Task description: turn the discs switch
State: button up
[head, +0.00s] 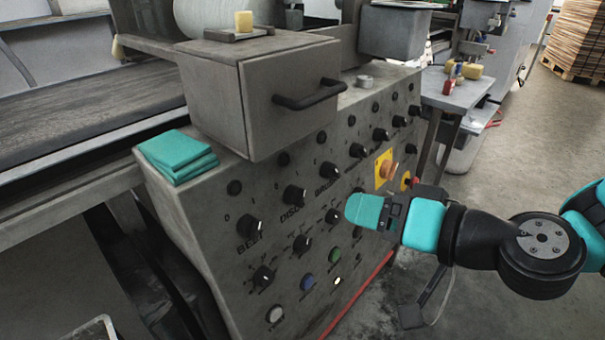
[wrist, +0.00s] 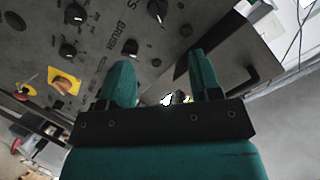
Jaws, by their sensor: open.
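The discs switch (head: 295,195) is a black round knob on the sloped grey control panel, above the printed word DISCS in the head view. It sits between the belt knob (head: 249,226) and the brush knob (head: 329,170). My gripper (head: 352,208), with teal fingers, is to the right of the discs switch and apart from it in the picture. In the wrist view my gripper (wrist: 161,68) is open, its two fingers spread with nothing held between them. The BRUSH label shows there, but I cannot clearly pick out the discs switch.
A drawer box (head: 215,95) with a black handle (head: 312,94) juts out above the knobs. Teal folded cloths (head: 178,155) lie on the left ledge. Floor at right is open.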

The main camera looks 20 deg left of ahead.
aim_at(303, 197)
jog(key=p+x, duration=0.2)
jog(key=x, duration=0.4)
jog(key=p+x, duration=0.3)
jog(key=x, duration=0.4)
jog(key=shift+s+f, duration=0.1)
jog(key=shift+f, duration=0.1)
jog(key=shift+c, duration=0.3)
jog(key=c, duration=0.9)
